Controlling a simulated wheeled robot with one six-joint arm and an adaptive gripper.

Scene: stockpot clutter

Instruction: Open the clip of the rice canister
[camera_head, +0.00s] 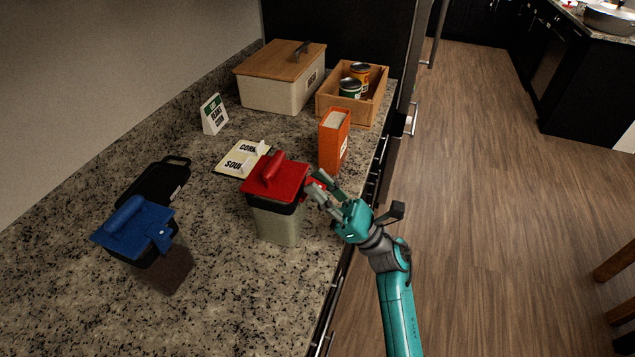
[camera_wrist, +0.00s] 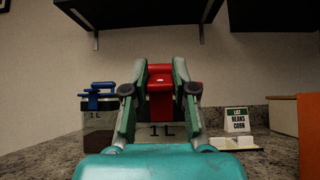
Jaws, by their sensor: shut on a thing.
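A clear canister with pale contents (camera_head: 278,227) stands upright on the counter under a red lid (camera_head: 277,178) with a black rim. I take it for the rice canister; its "1 L" mark shows in the wrist view (camera_wrist: 161,130). Its red clip (camera_wrist: 160,78) is on the side facing my gripper, between the fingers in the wrist view. My gripper (camera_head: 312,189) reaches in from the right and is shut on the clip. The fingers partly hide the clip, so I cannot tell how far it is raised.
A blue-lidded canister (camera_head: 134,229) with dark contents stands at the left, near a black board (camera_head: 154,181). An orange box (camera_head: 333,142) stands close behind my gripper. A recipe booklet (camera_head: 241,159), list sign (camera_head: 213,114), bread bin (camera_head: 277,92) and wooden crate (camera_head: 344,111) with cans are farther back.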

